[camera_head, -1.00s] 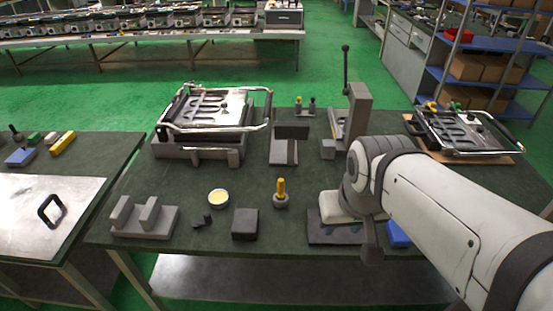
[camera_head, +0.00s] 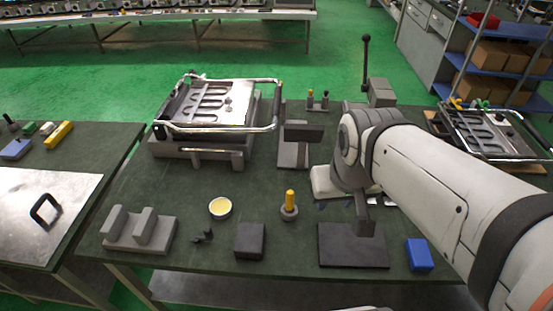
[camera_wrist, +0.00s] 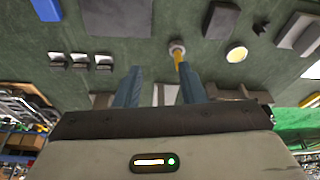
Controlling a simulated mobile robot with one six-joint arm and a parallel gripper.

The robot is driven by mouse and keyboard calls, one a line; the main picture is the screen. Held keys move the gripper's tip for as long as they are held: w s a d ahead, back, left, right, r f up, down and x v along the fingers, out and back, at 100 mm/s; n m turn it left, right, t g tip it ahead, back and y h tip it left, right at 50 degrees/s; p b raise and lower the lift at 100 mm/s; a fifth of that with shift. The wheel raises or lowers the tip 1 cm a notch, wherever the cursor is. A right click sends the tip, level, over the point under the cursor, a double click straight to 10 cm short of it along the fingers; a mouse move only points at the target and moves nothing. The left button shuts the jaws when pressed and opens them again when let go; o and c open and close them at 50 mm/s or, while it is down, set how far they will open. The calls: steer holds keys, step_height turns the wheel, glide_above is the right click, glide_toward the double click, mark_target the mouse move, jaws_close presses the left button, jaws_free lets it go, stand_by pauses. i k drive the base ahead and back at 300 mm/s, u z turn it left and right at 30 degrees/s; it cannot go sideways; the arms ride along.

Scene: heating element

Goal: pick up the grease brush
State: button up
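A yellow-handled piece, which I take for the grease brush (camera_head: 289,199), stands upright in a small round grey holder (camera_head: 289,213) on the green table. In the wrist view the brush (camera_wrist: 179,59) shows beside the tip of the right-hand finger, with its holder behind. My gripper (camera_wrist: 159,72) is open, with two blue-grey fingers apart and nothing between them. I cannot tell from this view whether a finger touches the brush. In the head view my arm covers most of the gripper, to the right of the brush.
A dark block (camera_head: 250,240), a pot of yellow content (camera_head: 220,208) and a grey slotted block (camera_head: 139,232) lie left of the brush. A dark plate (camera_head: 340,248) and a blue block (camera_head: 419,255) lie right. A metal fixture (camera_head: 215,105) stands behind.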

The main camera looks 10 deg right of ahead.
mark_target(289, 197)
steer(key=z, duration=1.5)
steer(key=k, duration=1.5)
steer(key=u, duration=1.6)
steer(key=i, duration=1)
